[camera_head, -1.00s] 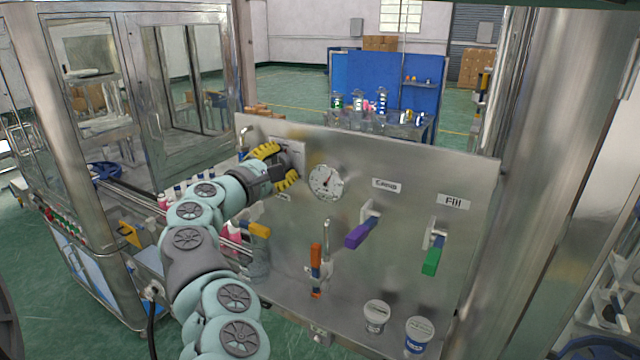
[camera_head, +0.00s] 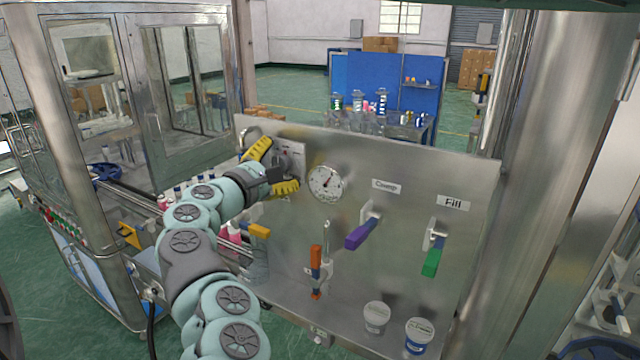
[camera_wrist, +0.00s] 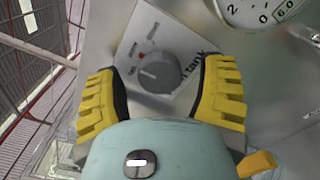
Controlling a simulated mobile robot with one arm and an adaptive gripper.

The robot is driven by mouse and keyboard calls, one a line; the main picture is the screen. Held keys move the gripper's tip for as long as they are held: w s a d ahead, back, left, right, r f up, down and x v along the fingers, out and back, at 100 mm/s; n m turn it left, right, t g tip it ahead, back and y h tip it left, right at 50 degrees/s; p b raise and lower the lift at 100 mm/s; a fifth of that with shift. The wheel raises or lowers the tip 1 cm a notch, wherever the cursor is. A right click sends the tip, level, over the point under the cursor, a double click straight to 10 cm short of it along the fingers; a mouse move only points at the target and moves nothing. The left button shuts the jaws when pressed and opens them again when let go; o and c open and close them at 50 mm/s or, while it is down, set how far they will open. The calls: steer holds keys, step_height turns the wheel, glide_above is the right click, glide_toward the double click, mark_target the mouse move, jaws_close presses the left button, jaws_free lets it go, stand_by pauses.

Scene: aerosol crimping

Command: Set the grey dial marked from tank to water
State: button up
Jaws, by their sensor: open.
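The grey dial (camera_wrist: 159,73) sits on a white plate lettered "tank" (camera_wrist: 190,52) in the wrist view. A red mark and other small marks show above the dial; their lettering is too small to read surely. The dial's light pointer line faces toward the upper left in that view. My gripper (camera_wrist: 162,90) is open, with one yellow finger on each side of the dial and gaps to both. In the head view my gripper (camera_head: 270,166) is at the panel's upper left, and the dial (camera_head: 281,163) shows partly between its fingers.
A round gauge (camera_head: 326,183) is just right of my gripper on the steel panel (camera_head: 400,290). Purple (camera_head: 360,236), green (camera_head: 432,262), orange (camera_head: 316,256) and yellow (camera_head: 258,230) handles stick out from the panel. Two tubs (camera_head: 376,317) (camera_head: 419,335) are low at the front.

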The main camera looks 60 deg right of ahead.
steer(key=s+a, duration=0.1)
steer(key=a, duration=1)
steer(key=shift+a, duration=0.25)
stand_by(0.6)
